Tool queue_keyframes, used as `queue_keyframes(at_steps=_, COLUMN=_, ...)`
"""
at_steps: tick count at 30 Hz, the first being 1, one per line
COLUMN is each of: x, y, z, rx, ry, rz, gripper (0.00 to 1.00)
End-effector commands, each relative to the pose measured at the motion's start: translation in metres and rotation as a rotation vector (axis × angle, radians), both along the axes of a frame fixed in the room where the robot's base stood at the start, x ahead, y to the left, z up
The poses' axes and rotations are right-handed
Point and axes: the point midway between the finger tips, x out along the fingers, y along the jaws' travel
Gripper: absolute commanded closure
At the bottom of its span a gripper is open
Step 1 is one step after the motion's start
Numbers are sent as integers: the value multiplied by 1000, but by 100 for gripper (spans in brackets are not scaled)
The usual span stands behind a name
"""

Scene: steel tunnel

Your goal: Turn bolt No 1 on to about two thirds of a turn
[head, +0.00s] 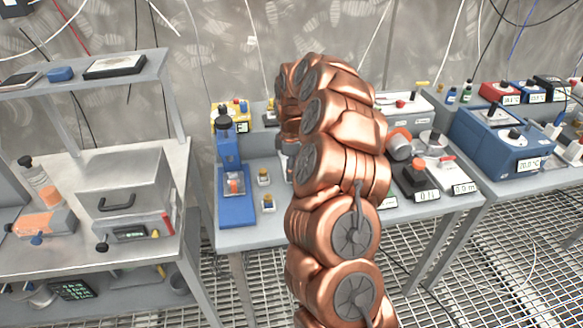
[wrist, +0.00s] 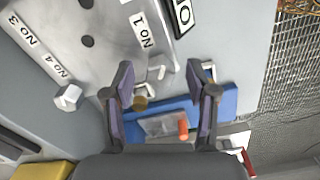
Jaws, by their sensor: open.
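In the wrist view my gripper (wrist: 160,74) is open, its two dark fingers spread apart. A grey metal plate (wrist: 110,50) lies beyond the fingertips, with labels No 1, No 3 and No 4. A small pale piece (wrist: 157,73), likely bolt No 1, shows between the fingertips near the No 1 label (wrist: 140,30); its shape and any contact are unclear. A pale hex bolt head (wrist: 68,97) sits by the No 4 label. In the head view my copper arm hides the plate, and my gripper is out of sight.
A blue stand (wrist: 221,100) with an orange-knobbed clear part lies below the fingertips; it also shows in the head view (head: 237,210). Instruments crowd the bench, including a blue box (head: 490,145) at right. A grey case (head: 120,185) stands on the left table. The floor is open grating.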

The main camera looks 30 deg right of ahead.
Motion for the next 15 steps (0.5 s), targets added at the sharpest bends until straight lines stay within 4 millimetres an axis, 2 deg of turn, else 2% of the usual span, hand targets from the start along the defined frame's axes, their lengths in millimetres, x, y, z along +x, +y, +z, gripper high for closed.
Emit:
queue_keyframes(at_steps=2, x=0, y=0, z=0, rx=0, ry=0, rz=0, gripper=45)
queue_keyframes(at_steps=15, x=0, y=0, z=0, rx=0, ry=0, rz=0, gripper=91)
